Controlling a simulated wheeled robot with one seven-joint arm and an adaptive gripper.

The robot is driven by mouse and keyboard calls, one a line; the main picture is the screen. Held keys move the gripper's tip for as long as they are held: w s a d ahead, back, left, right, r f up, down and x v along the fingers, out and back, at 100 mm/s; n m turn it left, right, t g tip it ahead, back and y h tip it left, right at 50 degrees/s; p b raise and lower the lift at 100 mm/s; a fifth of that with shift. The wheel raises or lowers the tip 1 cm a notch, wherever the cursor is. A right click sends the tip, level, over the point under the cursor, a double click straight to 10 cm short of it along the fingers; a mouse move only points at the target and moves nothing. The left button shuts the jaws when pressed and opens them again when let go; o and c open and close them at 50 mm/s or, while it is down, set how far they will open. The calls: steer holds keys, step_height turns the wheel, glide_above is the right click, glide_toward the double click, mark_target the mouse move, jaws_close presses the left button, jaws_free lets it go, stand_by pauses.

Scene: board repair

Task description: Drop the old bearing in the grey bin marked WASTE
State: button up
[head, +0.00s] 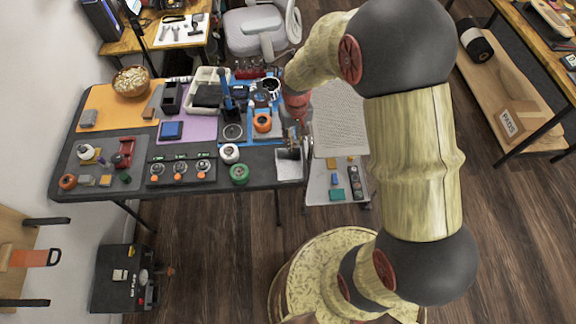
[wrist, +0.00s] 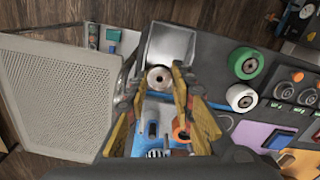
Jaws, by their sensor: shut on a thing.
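My gripper (wrist: 158,76) is at the right edge of the table and is shut on a round metal ring, the old bearing (wrist: 159,78), held between its fingertips. In the head view my gripper (head: 296,142) is small and partly hidden by its own links. A light grey, square, bin-like thing (wrist: 171,44) lies just beyond the bearing in the wrist view. It also shows at the table's right front corner in the head view (head: 289,167). I cannot read any WASTE lettering on it.
A green wheel (head: 239,174) and a white wheel (head: 229,153) stand left of the grey bin-like thing.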

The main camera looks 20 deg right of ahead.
step_height(320, 180, down, 4)
steer(key=shift+f+b, duration=0.1)
steer(key=shift+b, duration=1.15)
steer(key=o, duration=1.2)
steer(key=shift+c, duration=0.2)
step_height(320, 180, up, 12)
steer(key=shift+r, duration=0.1)
